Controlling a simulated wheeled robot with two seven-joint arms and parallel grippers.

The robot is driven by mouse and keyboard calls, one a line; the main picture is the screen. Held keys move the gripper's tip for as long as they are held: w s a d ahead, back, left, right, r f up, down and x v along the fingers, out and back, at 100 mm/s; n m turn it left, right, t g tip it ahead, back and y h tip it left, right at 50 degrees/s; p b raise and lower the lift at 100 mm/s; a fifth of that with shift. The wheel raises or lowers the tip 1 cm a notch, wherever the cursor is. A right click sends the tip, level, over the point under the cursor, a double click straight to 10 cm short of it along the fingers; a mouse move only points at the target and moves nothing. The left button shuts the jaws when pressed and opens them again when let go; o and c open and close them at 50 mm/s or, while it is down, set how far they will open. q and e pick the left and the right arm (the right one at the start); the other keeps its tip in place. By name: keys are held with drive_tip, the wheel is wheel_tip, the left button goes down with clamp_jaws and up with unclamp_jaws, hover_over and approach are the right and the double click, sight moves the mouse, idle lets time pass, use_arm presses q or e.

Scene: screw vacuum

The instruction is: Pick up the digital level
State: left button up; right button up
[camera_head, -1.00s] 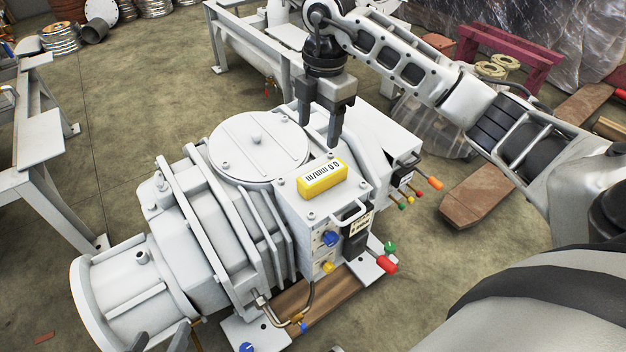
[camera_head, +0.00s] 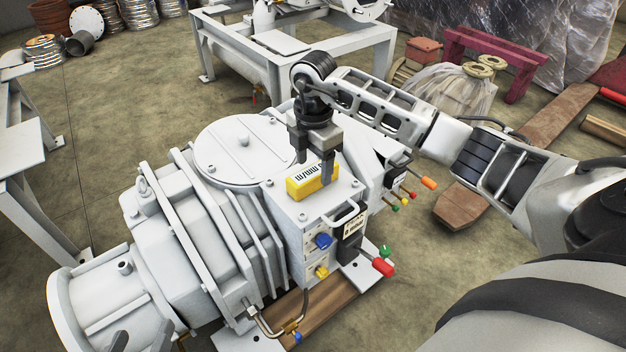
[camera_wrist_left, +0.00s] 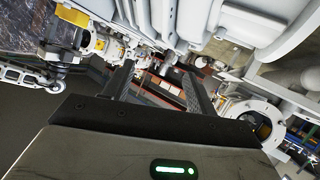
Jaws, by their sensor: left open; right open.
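The digital level (camera_head: 312,184) is a yellow block with a white display. It lies on the flat top of the grey machine's box (camera_head: 335,197), and it also shows at the upper left of the left wrist view (camera_wrist_left: 72,15). My right gripper (camera_head: 314,170) points down over the level with its jaws open. One finger is behind the level and the other is at its near right side; I cannot tell whether they touch it. My left gripper (camera_head: 141,338) is open at the bottom left of the head view, mostly cut off. It also shows, empty, in the left wrist view (camera_wrist_left: 156,78).
A metal handle (camera_head: 345,216) and coloured knobs, such as the red one (camera_head: 384,267), stick out near the level. A round lid (camera_head: 240,150) lies to its left. A grey steel frame (camera_head: 300,45) stands behind.

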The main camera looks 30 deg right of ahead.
sight(313, 171)
wheel_tip(313, 171, down, 3)
drive_tip(key=shift+b, duration=0.4)
drive_tip(key=shift+w+f, duration=0.1)
use_arm(q)
drive_tip(key=shift+s+d+r+t+h, duration=0.2)
drive_tip(key=shift+s+r+t+h, duration=0.1)
drive_tip(key=shift+r, duration=0.25)
use_arm(e)
drive_tip(key=c, duration=1.3)
use_arm(q)
drive_tip(key=shift+w, duration=0.1)
